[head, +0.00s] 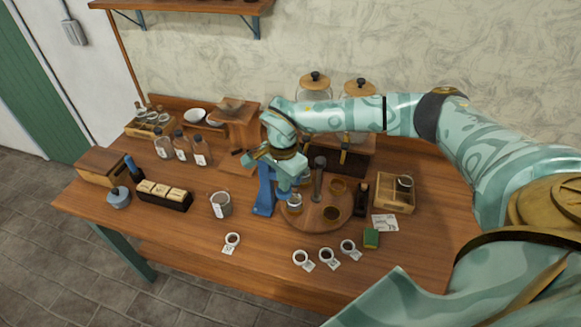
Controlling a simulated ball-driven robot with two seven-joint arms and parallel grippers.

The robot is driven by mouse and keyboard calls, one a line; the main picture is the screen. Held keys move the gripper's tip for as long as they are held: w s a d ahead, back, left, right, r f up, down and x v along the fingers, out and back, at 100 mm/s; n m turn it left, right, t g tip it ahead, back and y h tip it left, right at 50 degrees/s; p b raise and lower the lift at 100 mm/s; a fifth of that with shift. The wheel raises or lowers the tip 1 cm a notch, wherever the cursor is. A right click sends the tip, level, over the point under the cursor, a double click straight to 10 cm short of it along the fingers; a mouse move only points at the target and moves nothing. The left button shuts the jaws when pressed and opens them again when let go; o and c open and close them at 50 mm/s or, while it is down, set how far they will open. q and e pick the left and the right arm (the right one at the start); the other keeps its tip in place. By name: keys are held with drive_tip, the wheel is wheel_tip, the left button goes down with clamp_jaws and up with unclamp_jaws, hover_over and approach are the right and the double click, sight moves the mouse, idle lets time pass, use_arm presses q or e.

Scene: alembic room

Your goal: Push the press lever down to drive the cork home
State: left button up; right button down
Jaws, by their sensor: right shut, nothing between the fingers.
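The blue press (264,197) stands upright near the middle of the table, at the left edge of a round wooden board. Its upper part is largely hidden behind my right gripper (252,160), so I cannot make out the lever clearly or whether it is touched. The right gripper is shut and empty, over the top of the press. A small glass bottle (295,203) stands just right of the press column, below the gripper. I cannot make out the cork. My left gripper is out of view.
The round board (312,224) carries amber cups and a dark upright tool (318,178). A metal cup (220,204) stands left of the press.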

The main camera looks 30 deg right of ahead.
drive_tip(key=shift+f+b, duration=0.3)
drive_tip(key=shift+f, duration=0.85)
drive_tip(key=shift+r, duration=0.1)
wheel_tip(320, 180, up, 10)
drive_tip(key=p, duration=0.8)
drive_tip(key=shift+p, duration=0.4)
